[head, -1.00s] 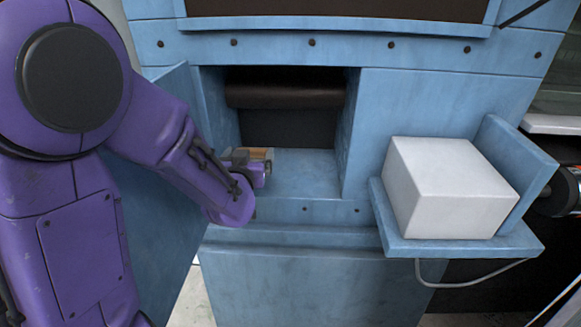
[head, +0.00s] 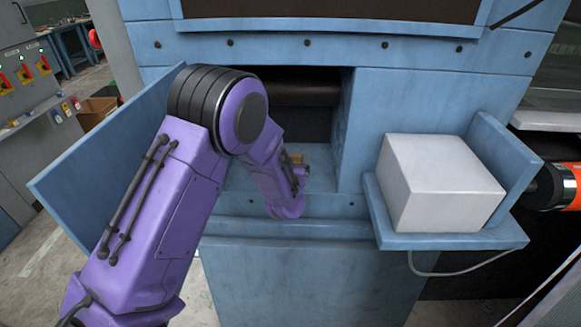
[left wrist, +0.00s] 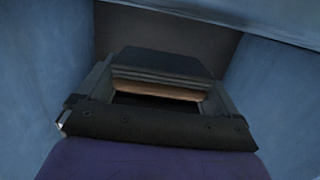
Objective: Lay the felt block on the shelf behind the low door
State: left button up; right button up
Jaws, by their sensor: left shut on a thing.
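The low door (head: 105,165) stands swung open to the left of a blue recess. The blue shelf (head: 322,180) is the floor of that recess, partly hidden by my left arm. My left gripper is inside the recess, mostly hidden behind my purple forearm in the head view. A small brown part of the felt block (head: 296,158) shows just past the forearm. In the left wrist view my left gripper (left wrist: 160,78) is shut on the felt block, which shows as a tan strip (left wrist: 158,90) between dark fingers. I cannot tell whether the block touches the shelf. My right gripper is out of view.
Blue recess walls stand close on both sides in the left wrist view. A dark roller (head: 308,93) crosses the back above the shelf. A white box (head: 440,180) sits on a blue side ledge (head: 450,240) at the right. A grey switch cabinet (head: 40,130) stands far left.

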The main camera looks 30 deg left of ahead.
pick_arm(q)
jog(key=f, duration=0.1)
jog(key=f+p, duration=0.1)
jog(key=f, duration=0.1)
jog(key=shift+w+d+f, duration=0.2)
jog(key=shift+w+f, duration=0.05)
jog(key=shift+w, duration=0.15)
jog(key=shift+f, duration=0.1)
jog(key=shift+s+f+b, duration=0.1)
jog(key=shift+f+b, duration=0.2)
jog(key=shift+b, duration=0.05)
jog(key=o, duration=0.7)
jog(key=shift+c, duration=0.2)
